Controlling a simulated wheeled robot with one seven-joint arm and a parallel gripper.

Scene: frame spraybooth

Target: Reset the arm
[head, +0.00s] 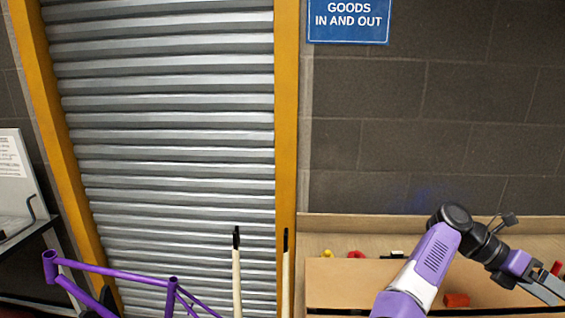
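My arm (424,268) is purple and black and rises from the bottom right. It bends at a black joint and reaches down to the right. My gripper (549,288) is at the right edge of the head view, above or in front of the wooden bench area. Its grey fingers are partly cut off by the picture's edge, so I cannot tell whether they are open or shut. A small red object (556,268) shows right beside the fingers; I cannot tell whether they touch it.
A cardboard-coloured box or bench (345,275) holds small yellow, red and black items behind my arm. A purple bicycle frame (115,272) stands at the lower left. Two pale black-tipped poles (237,275) rise before the grey roller shutter (170,150). A dark stand (25,250) is far left.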

